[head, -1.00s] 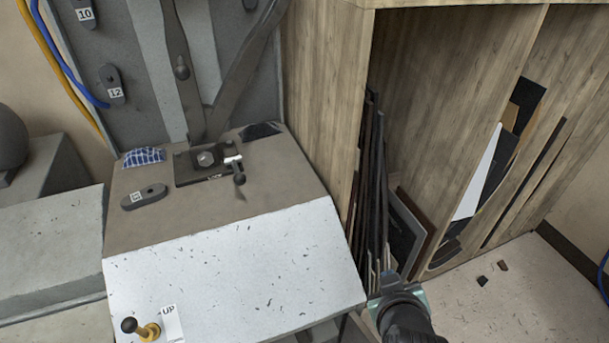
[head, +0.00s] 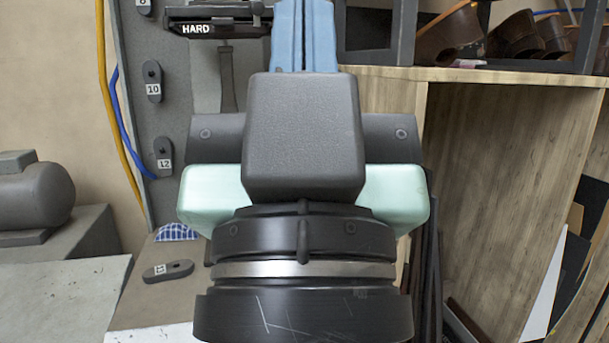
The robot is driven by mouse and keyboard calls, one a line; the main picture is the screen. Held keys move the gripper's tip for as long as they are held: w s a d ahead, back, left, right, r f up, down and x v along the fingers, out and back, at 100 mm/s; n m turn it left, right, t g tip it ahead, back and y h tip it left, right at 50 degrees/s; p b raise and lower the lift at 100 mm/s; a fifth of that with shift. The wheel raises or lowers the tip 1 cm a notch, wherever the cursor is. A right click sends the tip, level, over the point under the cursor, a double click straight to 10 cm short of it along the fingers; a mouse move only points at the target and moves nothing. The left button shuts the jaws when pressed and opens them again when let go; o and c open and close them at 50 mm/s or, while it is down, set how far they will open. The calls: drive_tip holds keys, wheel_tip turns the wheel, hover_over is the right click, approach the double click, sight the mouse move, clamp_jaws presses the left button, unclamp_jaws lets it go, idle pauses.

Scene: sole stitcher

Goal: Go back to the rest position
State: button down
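My gripper (head: 304,36) fills the middle of the head view, seen from behind. Its dark wrist and pale green body are close to the camera. Its two blue fingers point up and away, side by side with only a thin line between them, so it looks shut. No held thing shows, though the fingertips run out of the top of the picture. The gripper covers much of the stitching machine (head: 145,210) behind it.
A wooden shelf unit (head: 510,150) stands at the right, with brown shoes (head: 515,35) on top and sheets (head: 545,290) leaning inside. Numbered grey levers (head: 153,82) line the machine's panel at left. A grey cylindrical motor (head: 32,195) sits at far left.

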wheel_tip(320, 180, up, 33)
drive_tip(key=p, duration=3)
drive_tip(key=shift+f+p, duration=0.2)
drive_tip(key=shift+p, duration=0.2)
drive_tip(key=shift+w, duration=0.1)
